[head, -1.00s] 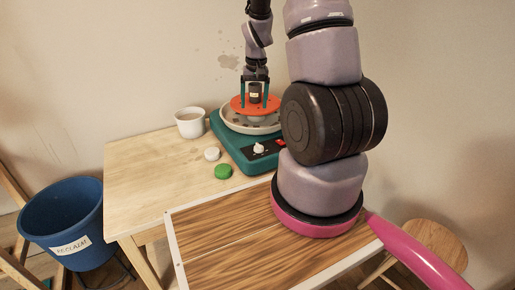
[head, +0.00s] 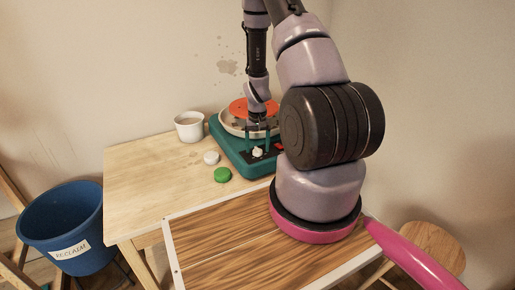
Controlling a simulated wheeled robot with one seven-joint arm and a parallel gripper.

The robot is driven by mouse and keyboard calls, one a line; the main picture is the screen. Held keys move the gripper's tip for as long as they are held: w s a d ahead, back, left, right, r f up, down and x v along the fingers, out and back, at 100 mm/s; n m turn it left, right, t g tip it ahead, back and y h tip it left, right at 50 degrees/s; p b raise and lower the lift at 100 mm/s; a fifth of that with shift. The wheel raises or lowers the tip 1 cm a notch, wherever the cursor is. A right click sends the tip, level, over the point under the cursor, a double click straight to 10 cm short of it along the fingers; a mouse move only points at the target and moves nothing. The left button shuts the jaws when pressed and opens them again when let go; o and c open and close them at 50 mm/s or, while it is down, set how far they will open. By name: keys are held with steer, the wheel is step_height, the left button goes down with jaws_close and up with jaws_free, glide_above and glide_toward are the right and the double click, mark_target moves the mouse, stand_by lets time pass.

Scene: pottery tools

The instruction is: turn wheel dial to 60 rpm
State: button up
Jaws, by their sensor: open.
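The pottery wheel is a teal box (head: 233,157) with a metal pan and an orange disc (head: 238,108) on top. Its white dial (head: 258,152) sits on a black panel on the front part of the box. I cannot tell whether the fingers touch the dial. The scale marks and the dial's setting are too small to read. The red switch right of the dial is partly hidden.
A white cup (head: 189,127) stands left of the wheel. A white round piece (head: 211,158) and a green one (head: 222,175) lie on the table (head: 150,180) in front of it. A blue bucket labelled RECLAIM (head: 62,225) stands on the left. A stool (head: 425,240) is at right.

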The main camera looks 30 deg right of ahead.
steer(key=shift+f, duration=0.35)
jaws_close()
steer(key=m, duration=0.5)
steer(key=shift+m, duration=0.3)
steer(key=m, duration=0.5)
steer(key=shift+m, duration=0.4)
stand_by(0.4)
